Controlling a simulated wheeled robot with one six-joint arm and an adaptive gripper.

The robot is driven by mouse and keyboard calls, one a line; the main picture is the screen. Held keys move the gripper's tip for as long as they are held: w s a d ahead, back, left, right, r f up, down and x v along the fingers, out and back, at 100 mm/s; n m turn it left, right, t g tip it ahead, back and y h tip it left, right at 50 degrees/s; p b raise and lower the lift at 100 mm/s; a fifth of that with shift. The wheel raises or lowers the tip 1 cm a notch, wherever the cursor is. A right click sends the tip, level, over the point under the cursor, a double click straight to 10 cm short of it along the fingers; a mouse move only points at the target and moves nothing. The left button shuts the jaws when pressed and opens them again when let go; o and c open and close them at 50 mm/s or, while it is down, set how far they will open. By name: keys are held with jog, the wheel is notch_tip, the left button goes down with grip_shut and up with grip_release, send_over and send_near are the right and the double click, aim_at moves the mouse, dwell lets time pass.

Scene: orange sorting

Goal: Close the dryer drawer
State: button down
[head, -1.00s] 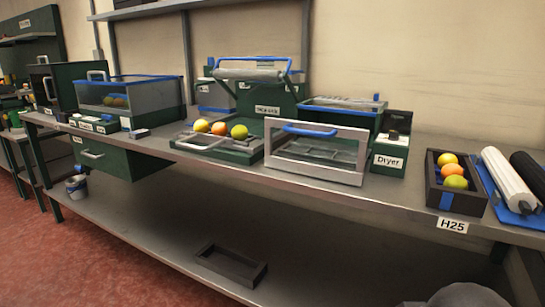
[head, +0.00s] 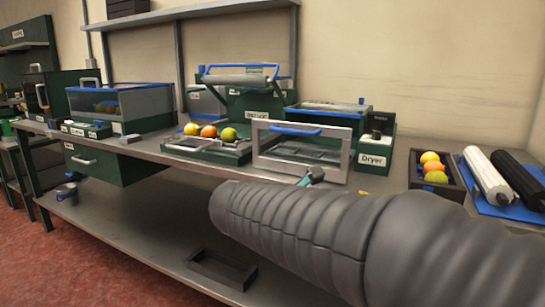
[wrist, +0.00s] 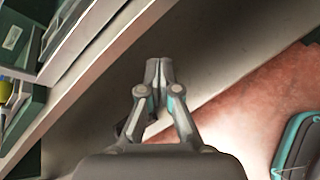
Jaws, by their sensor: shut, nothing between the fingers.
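The dryer drawer (head: 345,153) stands pulled out toward the front of the bench, below and in front of the dryer labelled "Dryer" (head: 381,150). It has a grey frame, a clear front and a blue handle (head: 296,130). No fruit shows in it. My gripper (head: 314,175) is in front of the drawer's lower front edge in the head view, mostly hidden behind my grey arm. In the wrist view my gripper (wrist: 158,66) is shut and empty. I cannot tell whether it touches the drawer.
A tray (head: 240,152) with three fruits lies left of the drawer. A dark crate (head: 415,180) with three fruits stands at the right, beside rollers on a blue mat (head: 470,188). An empty dark crate (head: 222,283) lies on the lower shelf.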

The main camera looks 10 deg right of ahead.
jog(key=w+a+r+n+t, duration=0.6)
jog(key=w+a+n, duration=0.25)
jog(key=a, duration=0.25)
jog(key=h, duration=0.1)
send_near(280, 149)
jog(key=x, duration=0.7)
jog(key=shift+w+r, duration=0.1)
